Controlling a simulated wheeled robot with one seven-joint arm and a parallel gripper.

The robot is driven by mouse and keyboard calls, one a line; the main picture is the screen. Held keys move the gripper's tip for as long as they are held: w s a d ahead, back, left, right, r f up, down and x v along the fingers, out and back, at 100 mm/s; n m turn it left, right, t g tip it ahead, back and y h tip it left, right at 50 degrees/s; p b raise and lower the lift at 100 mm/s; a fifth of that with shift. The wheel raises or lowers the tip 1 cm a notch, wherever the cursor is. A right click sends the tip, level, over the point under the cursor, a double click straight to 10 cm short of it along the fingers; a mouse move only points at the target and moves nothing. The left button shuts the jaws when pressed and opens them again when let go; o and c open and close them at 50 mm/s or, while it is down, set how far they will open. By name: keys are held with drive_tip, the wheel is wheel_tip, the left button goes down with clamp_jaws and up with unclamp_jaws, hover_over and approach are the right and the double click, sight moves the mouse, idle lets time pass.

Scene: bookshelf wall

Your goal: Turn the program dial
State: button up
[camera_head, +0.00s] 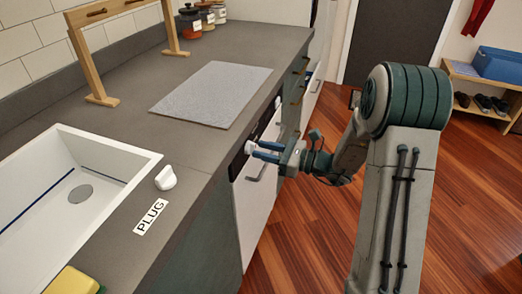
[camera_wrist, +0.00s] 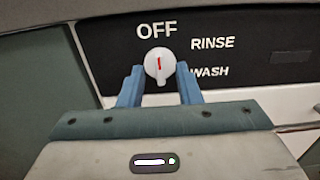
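The program dial (camera_wrist: 159,62) is a white round knob with a red mark on a black panel. The mark points up, close to the word OFF; RINSE and WASH are printed to its right. In the head view the dial (camera_head: 249,147) shows small and white at the tips of my gripper (camera_head: 262,151). In the wrist view my gripper (camera_wrist: 160,76) has its two blue fingers apart, one on each side of the dial. The fingertips are very close to its sides; I cannot tell whether they touch it.
The white appliance front (camera_head: 255,200) with a handle is below the grey counter (camera_head: 200,165). A white sink (camera_head: 140,160), a white plug (camera_head: 166,178), a PLUG label (camera_head: 151,216) and a grey mat (camera_head: 213,94) are on the counter side. The wooden floor (camera_head: 300,230) is clear.

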drive_tip(key=shift+w+a, duration=0.2)
drive_tip(key=shift+a, duration=0.4)
clamp_jaws()
